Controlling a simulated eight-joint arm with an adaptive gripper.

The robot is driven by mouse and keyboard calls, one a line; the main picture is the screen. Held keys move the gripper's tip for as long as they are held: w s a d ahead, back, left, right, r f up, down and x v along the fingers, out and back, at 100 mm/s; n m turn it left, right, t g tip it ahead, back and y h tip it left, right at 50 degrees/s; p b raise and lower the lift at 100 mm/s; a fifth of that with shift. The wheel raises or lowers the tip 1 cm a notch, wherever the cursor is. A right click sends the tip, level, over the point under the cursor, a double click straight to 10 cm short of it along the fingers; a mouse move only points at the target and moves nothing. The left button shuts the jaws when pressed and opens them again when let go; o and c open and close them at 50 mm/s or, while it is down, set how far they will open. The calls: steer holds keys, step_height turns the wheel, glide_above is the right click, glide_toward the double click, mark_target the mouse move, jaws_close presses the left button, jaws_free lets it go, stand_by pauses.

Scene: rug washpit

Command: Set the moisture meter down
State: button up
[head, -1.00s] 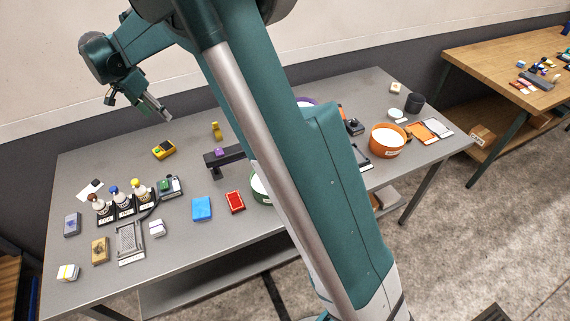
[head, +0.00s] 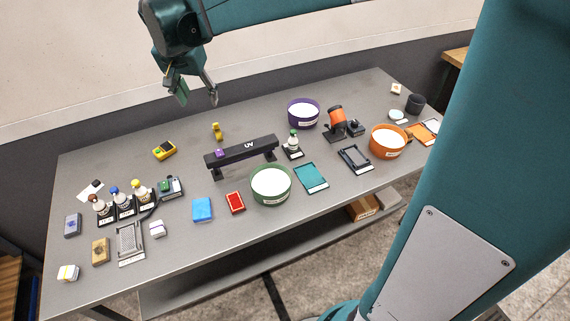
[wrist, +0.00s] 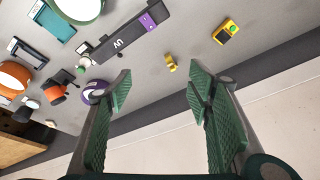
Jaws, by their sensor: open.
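The moisture meter, which I take to be the yellow handheld device with a dark screen and green button (head: 164,149), lies on the grey table (head: 330,212) toward its back left. It also shows at the upper right of the wrist view (wrist: 226,31). My gripper (head: 198,98) is open and empty, raised above the back of the table. In the wrist view its green ribbed fingers (wrist: 158,88) stand wide apart with nothing between them. The meter is clear of the fingers.
A black UV bar (head: 242,150) stands mid-table, with a small yellow item (head: 216,131) behind it. Several bottles (head: 122,200) stand at left. A wall runs behind the table.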

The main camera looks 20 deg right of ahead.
steer(key=s+d+r+n+t+y, duration=0.1)
steer(key=s+d+n, duration=0.1)
steer(key=s+d, duration=0.5)
steer(key=s+d+r+n+t, duration=0.1)
steer(key=s+d, duration=0.1)
steer(key=s, duration=0.9)
steer(key=s+d+f+n, duration=0.2)
steer(key=s+f, duration=0.1)
steer(key=s, duration=0.4)
steer(key=s+d+f+n+t, duration=0.1)
steer(key=s+d+f, duration=0.1)
steer(key=s, duration=0.5)
steer(key=shift+s+d+f+n+t, duration=0.3)
steer(key=shift+f+n, duration=0.1)
steer(key=shift+f, duration=0.4)
